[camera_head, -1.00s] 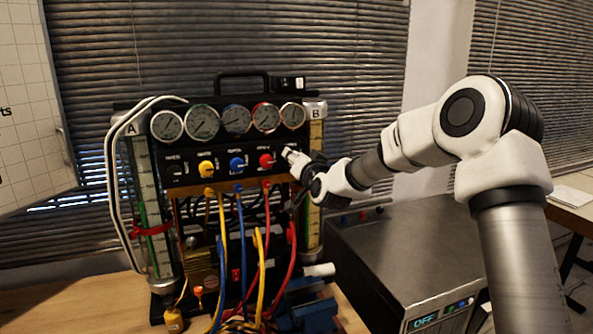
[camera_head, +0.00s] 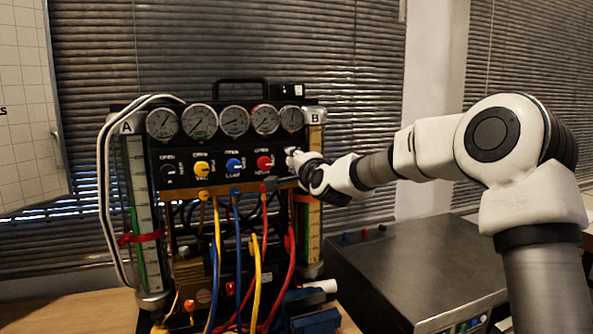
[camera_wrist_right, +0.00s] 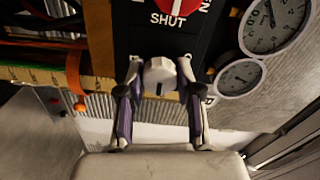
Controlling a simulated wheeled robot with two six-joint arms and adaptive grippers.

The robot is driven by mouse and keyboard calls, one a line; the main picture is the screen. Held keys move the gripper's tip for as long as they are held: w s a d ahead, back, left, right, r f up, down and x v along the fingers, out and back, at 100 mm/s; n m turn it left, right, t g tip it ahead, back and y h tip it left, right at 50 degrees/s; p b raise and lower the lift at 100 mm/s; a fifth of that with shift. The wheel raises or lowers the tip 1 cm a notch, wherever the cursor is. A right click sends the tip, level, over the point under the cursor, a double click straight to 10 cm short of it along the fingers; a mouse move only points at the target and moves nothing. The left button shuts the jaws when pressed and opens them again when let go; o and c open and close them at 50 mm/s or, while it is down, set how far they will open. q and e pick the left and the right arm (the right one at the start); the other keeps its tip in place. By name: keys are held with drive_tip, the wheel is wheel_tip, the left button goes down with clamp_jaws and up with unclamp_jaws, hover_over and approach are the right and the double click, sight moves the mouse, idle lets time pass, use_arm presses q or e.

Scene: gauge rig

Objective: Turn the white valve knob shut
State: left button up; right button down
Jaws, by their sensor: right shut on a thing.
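The white valve knob (camera_head: 291,153) is at the right end of the knob row on the black gauge panel (camera_head: 185,155), partly hidden by my right gripper (camera_head: 296,164). In the right wrist view the white knob (camera_wrist_right: 161,76) has a dark mark on its face and sits between the two fingers of my right gripper (camera_wrist_right: 160,84). The fingers are shut on it, one on each side. My left gripper is not in view.
Left of the white knob are red (camera_head: 264,163), blue (camera_head: 234,165), yellow (camera_head: 202,169) and black knobs. Round gauges (camera_head: 235,121) sit above; coloured hoses (camera_head: 256,280) hang below. A grey box (camera_head: 400,270) stands at right under my right arm.

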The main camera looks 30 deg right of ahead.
drive_tip(key=shift+r+m, duration=0.15)
drive_tip(key=shift+m, duration=0.15)
drive_tip(key=shift+w, duration=0.1)
drive_tip(key=c, duration=1.2)
unclamp_jaws()
drive_tip(key=o, duration=0.4)
drive_tip(key=shift+w+a, duration=0.1)
drive_tip(key=shift+o, duration=0.2)
drive_tip(key=shift+w+a, duration=0.15)
drive_tip(key=shift+w, duration=0.05)
drive_tip(key=shift+s, duration=0.3)
drive_tip(key=v, duration=0.7)
drive_tip(key=shift+f, duration=0.2)
drive_tip(key=shift+w, duration=0.1)
